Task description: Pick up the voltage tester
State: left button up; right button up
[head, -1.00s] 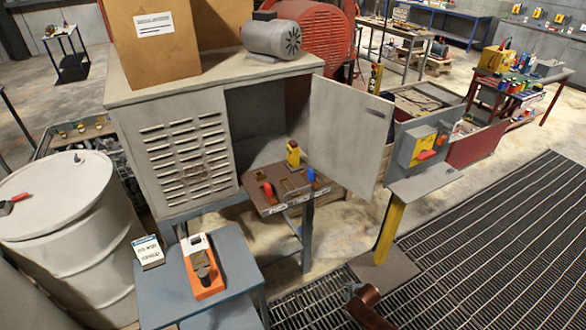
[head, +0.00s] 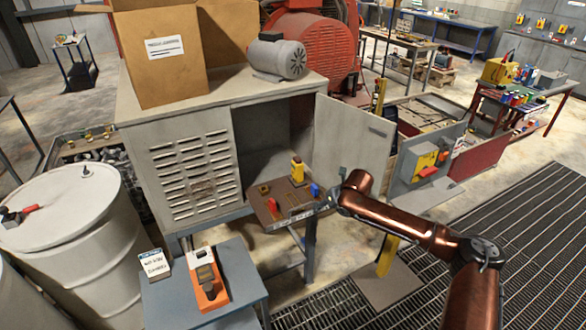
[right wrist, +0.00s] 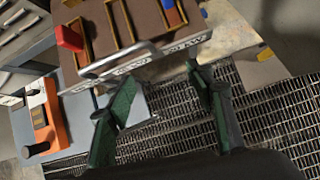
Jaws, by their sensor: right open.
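A yellow and black upright device (head: 298,172), which may be the voltage tester, stands at the back of a brown slotted board (head: 268,211) in front of the cabinet. A red-handled piece (head: 273,206) and a blue piece (head: 315,190) are also on this board. My right gripper (head: 328,201) is at the board's right front edge. In the right wrist view its green-padded fingers (right wrist: 160,80) are apart and empty, just short of the board's front handle bar (right wrist: 120,62). The yellow device is not visible there. My left gripper is out of view.
The open cabinet door (head: 350,150) stands behind my right arm. A white drum (head: 85,240) is at left. Floor grating (head: 510,220) is clear at right.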

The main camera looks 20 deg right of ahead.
aim_at(297, 165)
jog(key=i, duration=0.95)
jog(key=z, duration=0.05)
